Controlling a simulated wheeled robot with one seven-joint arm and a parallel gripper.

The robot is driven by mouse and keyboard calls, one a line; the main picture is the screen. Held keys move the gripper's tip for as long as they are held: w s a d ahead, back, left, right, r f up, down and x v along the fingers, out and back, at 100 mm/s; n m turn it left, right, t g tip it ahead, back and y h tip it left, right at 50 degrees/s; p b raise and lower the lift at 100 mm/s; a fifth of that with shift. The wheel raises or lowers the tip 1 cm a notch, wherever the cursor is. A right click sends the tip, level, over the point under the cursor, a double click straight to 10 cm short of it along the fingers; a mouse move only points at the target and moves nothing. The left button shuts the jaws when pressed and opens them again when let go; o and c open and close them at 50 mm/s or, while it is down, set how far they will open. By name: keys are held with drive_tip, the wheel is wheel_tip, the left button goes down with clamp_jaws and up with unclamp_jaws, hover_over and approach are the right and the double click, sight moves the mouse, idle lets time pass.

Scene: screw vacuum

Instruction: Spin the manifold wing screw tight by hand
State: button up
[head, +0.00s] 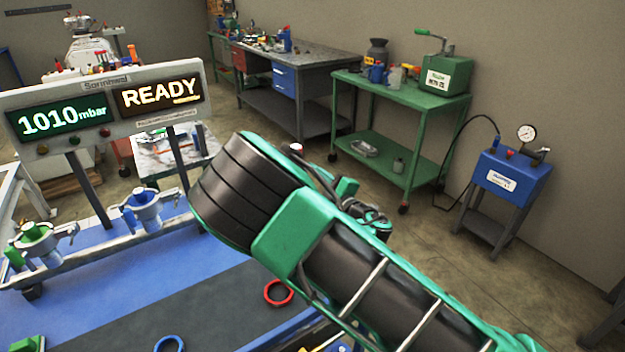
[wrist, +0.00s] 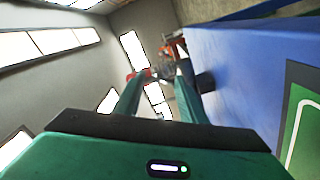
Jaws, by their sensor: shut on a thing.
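My gripper (wrist: 165,73) shows in the wrist view, its two teal fingers reaching away from me and closing around a small dark part (wrist: 166,72) at their tips. It is likely the manifold wing screw, but it is too small and blurred to be sure. Bits of red show beside the fingertips. In the head view my own arm hides my gripper and whatever it holds. The manifold rail (head: 100,259) runs along the blue bench at the left. It carries a clamp with a green part (head: 38,238) and a clamp with a blue part (head: 148,208).
A display (head: 105,105) above the rail reads 1010 mbar and READY. A red ring (head: 278,304) and a blue ring (head: 169,344) lie on the blue bench (head: 215,268). A green cart (head: 400,95) and a blue gauge unit (head: 508,180) stand clear at the right.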

drive_tip(key=shift+d, duration=0.15)
drive_tip(key=o, duration=1)
drive_tip(key=shift+o, duration=0.3)
drive_tip(key=v, duration=1)
drive_tip(key=shift+s+d, duration=0.25)
